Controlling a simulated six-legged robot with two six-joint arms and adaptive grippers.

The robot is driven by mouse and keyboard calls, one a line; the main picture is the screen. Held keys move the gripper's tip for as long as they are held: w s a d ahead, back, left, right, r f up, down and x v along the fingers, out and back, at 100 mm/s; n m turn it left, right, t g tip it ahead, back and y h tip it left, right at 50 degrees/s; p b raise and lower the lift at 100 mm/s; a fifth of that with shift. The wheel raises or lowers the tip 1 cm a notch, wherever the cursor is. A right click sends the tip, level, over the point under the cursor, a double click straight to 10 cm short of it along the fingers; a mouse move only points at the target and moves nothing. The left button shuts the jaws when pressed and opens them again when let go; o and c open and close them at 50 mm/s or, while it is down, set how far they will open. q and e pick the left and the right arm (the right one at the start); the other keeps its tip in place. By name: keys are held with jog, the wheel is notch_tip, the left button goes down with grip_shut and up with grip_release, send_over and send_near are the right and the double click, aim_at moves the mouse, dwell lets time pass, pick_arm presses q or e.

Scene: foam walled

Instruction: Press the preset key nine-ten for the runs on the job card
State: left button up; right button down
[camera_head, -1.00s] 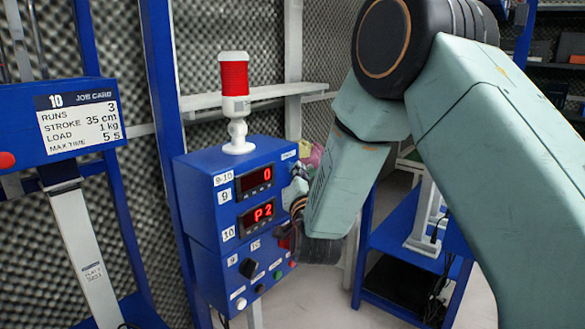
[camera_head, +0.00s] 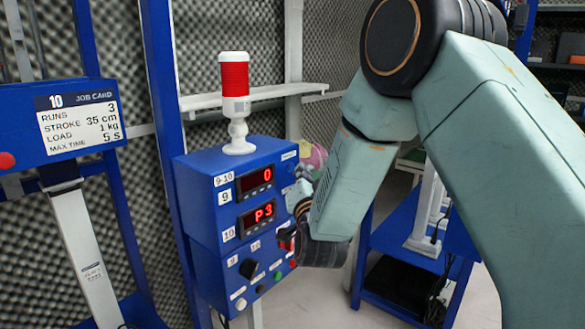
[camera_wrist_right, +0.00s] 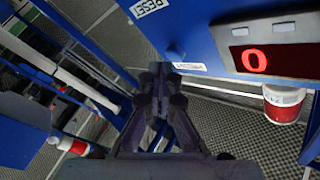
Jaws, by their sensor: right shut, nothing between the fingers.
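The job card (camera_head: 80,122) at left reads runs 3, stroke 35 cm, load 1 kg, max time 5 s. The blue control box (camera_head: 200,210) has an upper red display (camera_head: 261,177) showing 0 and a lower one (camera_head: 258,215) showing P3. The gripper and wrist hide part of the panel's right side; I cannot tell whether the tips touch a key. My left gripper is out of view.
A red and white beacon (camera_head: 234,90) stands on the box. A blue post (camera_head: 162,100) stands close behind, and a blue bench (camera_head: 395,250) is at right. Dimpled foam covers the walls.

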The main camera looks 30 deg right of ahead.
jog(key=shift+s+d, duration=0.1)
jog(key=shift+s, duration=0.15)
jog(key=shift+s+d+p, duration=0.15)
jog(key=shift+s+d, duration=0.15)
jog(key=shift+s, duration=0.45)
jog(key=shift+s+d+p, duration=0.2)
jog(key=shift+s+d, duration=0.15)
jog(key=shift+s, duration=0.45)
jog(key=shift+s+d+p, duration=0.15)
jog(key=shift+s+d, duration=0.15)
jog(key=shift+s, duration=0.45)
